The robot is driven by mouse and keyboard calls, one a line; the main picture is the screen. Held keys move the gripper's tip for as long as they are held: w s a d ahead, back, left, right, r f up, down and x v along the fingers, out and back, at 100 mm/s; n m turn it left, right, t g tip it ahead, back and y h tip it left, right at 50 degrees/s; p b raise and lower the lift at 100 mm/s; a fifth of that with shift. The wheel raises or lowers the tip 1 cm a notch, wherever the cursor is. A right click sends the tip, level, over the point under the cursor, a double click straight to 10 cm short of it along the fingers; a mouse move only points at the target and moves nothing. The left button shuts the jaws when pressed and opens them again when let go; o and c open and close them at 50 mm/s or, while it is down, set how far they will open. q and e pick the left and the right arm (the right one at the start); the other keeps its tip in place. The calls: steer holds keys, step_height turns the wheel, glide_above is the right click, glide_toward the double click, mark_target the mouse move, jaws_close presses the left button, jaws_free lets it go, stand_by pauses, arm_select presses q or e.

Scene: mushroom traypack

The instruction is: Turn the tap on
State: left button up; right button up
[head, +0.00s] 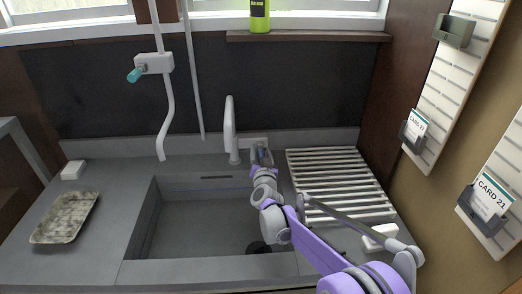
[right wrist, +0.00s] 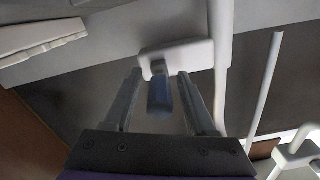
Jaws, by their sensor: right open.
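The white tap spout (head: 230,128) stands upright behind the sink; in the right wrist view (right wrist: 220,60) it runs past the right finger. A pale mounting plate (right wrist: 190,55) beside the spout carries a blue tap handle (right wrist: 160,98). My right gripper (head: 262,154) reaches over the sink to this plate and hides most of the handle in the head view. In the right wrist view the right gripper (right wrist: 158,85) is open, with the blue handle between its two fingers and a visible gap on each side. My left gripper is not in view.
The grey sink basin (head: 165,225) lies below. A slatted drying rack (head: 335,170) is right of the gripper. A wall pipe with a teal handle (head: 135,75) is at left. A worn tray (head: 65,218) and white block (head: 73,170) lie on the left counter. A green bottle (head: 260,15) stands on the sill.

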steer(key=shift+w, duration=0.55)
jaws_close()
stand_by(1.1)
